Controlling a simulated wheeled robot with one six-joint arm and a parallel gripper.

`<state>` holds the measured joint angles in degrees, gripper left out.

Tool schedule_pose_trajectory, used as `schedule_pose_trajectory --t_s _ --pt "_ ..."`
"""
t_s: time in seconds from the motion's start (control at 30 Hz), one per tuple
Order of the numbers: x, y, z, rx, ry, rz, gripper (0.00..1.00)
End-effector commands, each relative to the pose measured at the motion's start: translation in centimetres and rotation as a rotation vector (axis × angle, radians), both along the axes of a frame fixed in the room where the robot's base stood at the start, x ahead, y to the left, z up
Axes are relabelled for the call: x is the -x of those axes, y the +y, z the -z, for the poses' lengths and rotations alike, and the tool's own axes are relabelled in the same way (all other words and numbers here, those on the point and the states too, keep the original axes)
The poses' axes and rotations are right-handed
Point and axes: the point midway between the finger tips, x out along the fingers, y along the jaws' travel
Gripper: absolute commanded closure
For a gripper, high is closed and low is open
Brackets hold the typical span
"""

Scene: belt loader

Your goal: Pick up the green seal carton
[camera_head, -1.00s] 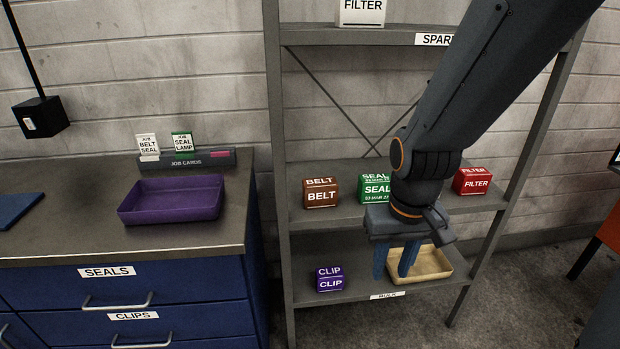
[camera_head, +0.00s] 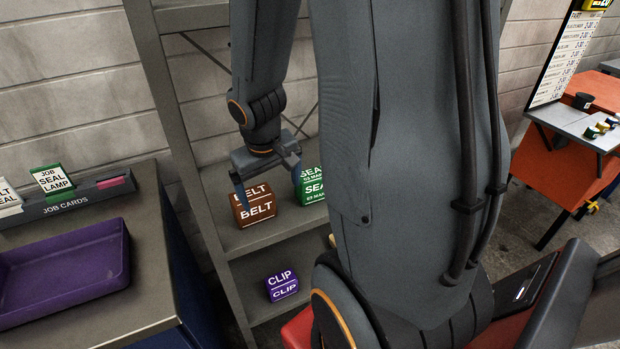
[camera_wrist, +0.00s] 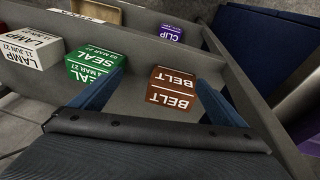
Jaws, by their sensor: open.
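The green seal carton (camera_head: 311,187) stands on the middle shelf, to the right of the brown belt carton (camera_head: 254,206). My arm hides its right part in the head view. In the wrist view the green seal carton (camera_wrist: 93,65) is at the left, just outside the left finger, and the belt carton (camera_wrist: 172,88) lies between the fingers' lines. My gripper (camera_head: 270,188) is open and empty, above the shelf by the belt carton. Its blue fingers also show in the wrist view (camera_wrist: 158,97).
A white lamp carton (camera_wrist: 32,50) is beside the seal carton. A purple clip carton (camera_head: 282,286) sits on the lower shelf. The shelf upright (camera_head: 180,130) stands left of the gripper. A purple tray (camera_head: 60,270) and job card holder (camera_head: 85,196) are on the counter.

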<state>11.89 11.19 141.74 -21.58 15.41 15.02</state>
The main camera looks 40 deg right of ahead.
Motion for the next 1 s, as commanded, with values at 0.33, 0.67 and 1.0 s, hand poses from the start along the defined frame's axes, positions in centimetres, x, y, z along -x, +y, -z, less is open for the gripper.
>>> schedule_pose_trajectory --t_s 0.33,0.67,1.0 --pt "-3.0 -14.4 2.2 -0.024 -0.169 0.112 0.0" --pt "-2.8 -16.8 4.7 -0.08 -0.2 0.137 0.0" --pt "-3.7 -17.2 7.0 -0.08 -0.201 0.137 0.0"
